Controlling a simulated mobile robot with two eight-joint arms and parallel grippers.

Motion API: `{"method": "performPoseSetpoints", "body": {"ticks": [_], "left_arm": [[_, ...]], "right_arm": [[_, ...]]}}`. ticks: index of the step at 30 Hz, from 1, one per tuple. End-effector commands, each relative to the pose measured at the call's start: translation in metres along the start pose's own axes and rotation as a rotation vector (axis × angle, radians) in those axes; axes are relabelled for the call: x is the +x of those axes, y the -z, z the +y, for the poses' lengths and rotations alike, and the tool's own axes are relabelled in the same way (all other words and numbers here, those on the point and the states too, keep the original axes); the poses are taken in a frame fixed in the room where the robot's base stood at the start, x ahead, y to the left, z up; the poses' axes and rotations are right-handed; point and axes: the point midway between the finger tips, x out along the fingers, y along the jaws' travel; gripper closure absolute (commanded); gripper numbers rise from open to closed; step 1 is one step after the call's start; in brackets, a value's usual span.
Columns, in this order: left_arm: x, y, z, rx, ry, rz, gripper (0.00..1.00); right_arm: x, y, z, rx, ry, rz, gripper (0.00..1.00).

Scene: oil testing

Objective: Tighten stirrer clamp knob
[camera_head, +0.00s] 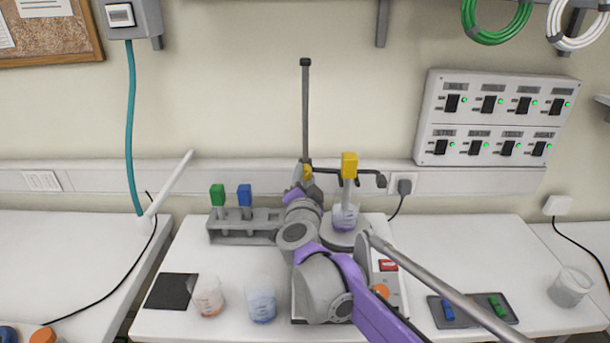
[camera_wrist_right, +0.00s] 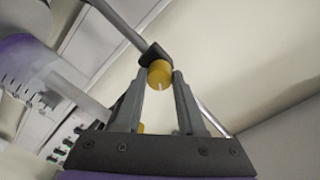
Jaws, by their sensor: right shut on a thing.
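The yellow clamp knob (camera_wrist_right: 159,75) sits on a dark clamp block in the right wrist view. My right gripper (camera_wrist_right: 159,84) has a fingertip on each side of the knob and is shut on it. In the head view the knob (camera_head: 307,172) shows small beside the upright stand rod (camera_head: 305,115), and my right arm and gripper hide much of the stand below. The stirrer with its yellow head (camera_head: 349,165) stands upright at the horizontal clamp arm, above a beaker (camera_head: 345,217) with purple liquid. My left gripper is not in view.
A grey rack (camera_head: 230,237) holds a green and a blue tool at left. Two beakers (camera_head: 209,297) (camera_head: 262,300) and a black mat (camera_head: 171,291) lie in front. A switch panel (camera_head: 497,118) is on the wall. A tray (camera_head: 470,322) and beaker (camera_head: 570,287) are at right.

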Motion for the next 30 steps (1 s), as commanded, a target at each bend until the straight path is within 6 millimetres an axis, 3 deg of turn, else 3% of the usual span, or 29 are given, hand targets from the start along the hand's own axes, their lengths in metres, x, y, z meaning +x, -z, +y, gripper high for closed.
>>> {"method": "performPoseSetpoints", "body": {"ticks": [18,30], "left_arm": [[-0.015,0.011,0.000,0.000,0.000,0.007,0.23],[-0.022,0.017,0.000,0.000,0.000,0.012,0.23]], "right_arm": [[0.000,0.001,0.000,0.578,-0.004,-0.019,1.00],[0.000,0.001,0.000,0.848,-0.006,-0.029,1.00]]}}
